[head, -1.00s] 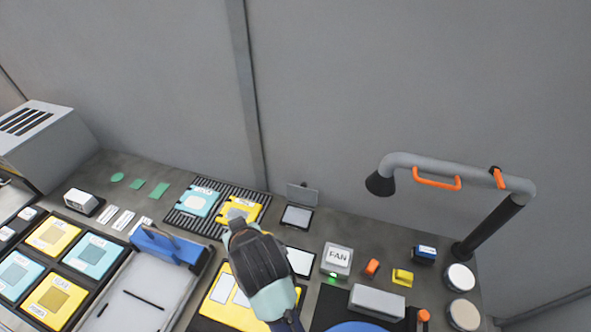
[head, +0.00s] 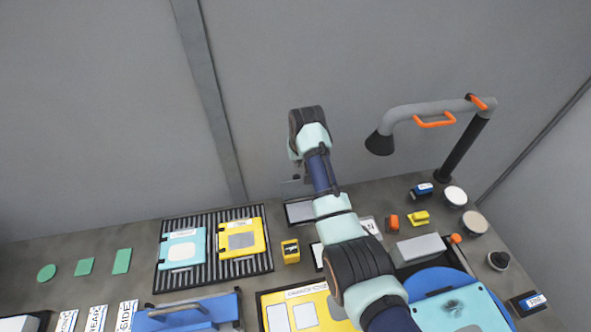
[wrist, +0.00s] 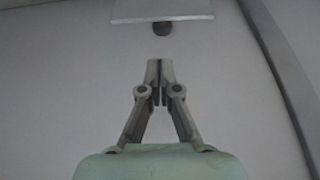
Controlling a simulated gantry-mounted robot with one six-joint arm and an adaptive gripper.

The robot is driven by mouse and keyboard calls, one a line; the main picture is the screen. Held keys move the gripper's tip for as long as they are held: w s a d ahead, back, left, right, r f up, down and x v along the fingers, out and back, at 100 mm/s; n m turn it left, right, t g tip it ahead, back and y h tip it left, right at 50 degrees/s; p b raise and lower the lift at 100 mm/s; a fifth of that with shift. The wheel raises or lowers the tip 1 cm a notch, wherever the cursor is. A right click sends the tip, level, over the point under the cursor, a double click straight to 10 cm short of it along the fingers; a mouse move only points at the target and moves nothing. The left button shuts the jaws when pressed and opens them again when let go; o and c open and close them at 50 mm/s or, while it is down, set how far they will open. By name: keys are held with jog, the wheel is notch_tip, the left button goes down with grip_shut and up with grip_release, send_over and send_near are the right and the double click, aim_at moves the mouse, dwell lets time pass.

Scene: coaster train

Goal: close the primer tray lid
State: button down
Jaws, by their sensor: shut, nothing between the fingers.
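The primer tray (head: 299,213) is a shallow dark tray with a pale grey inside, at the back of the bench in the head view. Its grey lid (head: 291,188) stands up at the tray's back edge, partly hidden by my arm. In the wrist view the lid (wrist: 162,9) shows as a pale plate at the top, with a dark knob (wrist: 163,28) on its lower side. My gripper (wrist: 160,66) is shut and empty, its fingertips pointing toward the knob with a visible gap. In the head view my gripper (head: 297,172) is above and close to the lid, mostly hidden.
A ribbed black rack (head: 214,285) with a cyan and a yellow plate is left of the tray. A grey lamp arm (head: 440,112) with orange handles rises at right. The grey wall is close behind.

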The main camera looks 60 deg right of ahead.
aim_at(297, 186)
jog(key=b+x, duration=0.1)
jog(key=x, duration=0.5)
dwell(0.3)
